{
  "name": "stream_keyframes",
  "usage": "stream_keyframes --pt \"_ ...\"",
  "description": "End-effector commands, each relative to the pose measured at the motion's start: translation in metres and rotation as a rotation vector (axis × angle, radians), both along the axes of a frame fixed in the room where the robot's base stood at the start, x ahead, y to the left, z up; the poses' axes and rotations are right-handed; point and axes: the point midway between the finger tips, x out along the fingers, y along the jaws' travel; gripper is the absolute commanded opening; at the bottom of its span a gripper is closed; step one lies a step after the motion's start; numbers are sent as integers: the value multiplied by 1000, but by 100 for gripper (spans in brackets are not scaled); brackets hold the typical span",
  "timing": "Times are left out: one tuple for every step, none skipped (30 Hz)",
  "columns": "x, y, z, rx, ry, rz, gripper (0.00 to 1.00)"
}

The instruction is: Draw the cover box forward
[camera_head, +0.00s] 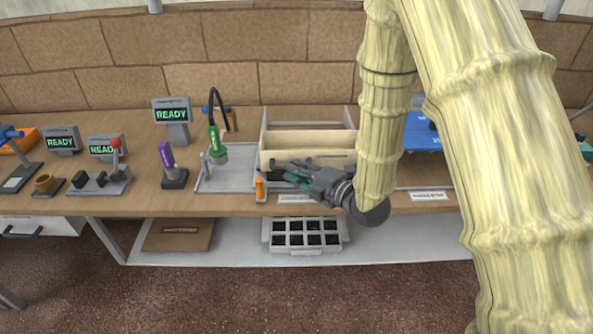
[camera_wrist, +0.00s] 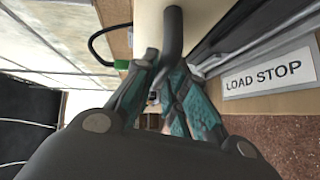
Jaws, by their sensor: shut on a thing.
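The cover box (camera_head: 307,140) is a cream, open-topped box on the workbench, set between the grey side rails of a frame. My gripper (camera_head: 292,178) is at its front face, low down. In the wrist view the box's cream front (camera_wrist: 148,22) shows behind a dark rounded handle (camera_wrist: 172,30). My gripper (camera_wrist: 166,68) has its teal and grey fingers shut on this handle. The exact contact is partly hidden by the fingers. In the head view the handle is mostly hidden by my gripper.
A "LOAD STOP" label (camera_wrist: 265,75) lies on the bench edge beside the gripper. A small orange item (camera_head: 260,188) and a grey tray (camera_head: 226,176) with a green-nosed hose (camera_head: 214,135) stand left of the box. A compartment tray (camera_head: 304,236) sits on the lower shelf.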

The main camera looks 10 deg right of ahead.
Motion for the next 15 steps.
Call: stream_keyframes --pt "0 -1 0 -1 0 -3 0" --pt "0 -1 0 -1 0 -3 0" --pt "0 -1 0 -1 0 -3 0" --pt "1 -1 0 -1 1 -3 0" --pt "1 -1 0 -1 0 -3 16" --pt "0 -1 0 0 0 -2 23" --pt "1 -1 0 0 0 -2 28" --pt "0 -1 0 0 0 -2 34" --pt "0 -1 0 0 0 -2 35" --pt "0 -1 0 0 0 -2 35" --pt "0 -1 0 0 0 -1 35" --pt "0 -1 0 0 0 -1 35" --pt "0 -1 0 0 0 -1 35" --pt "0 0 0 0 0 -1 35" --pt "0 0 0 0 0 -1 35"
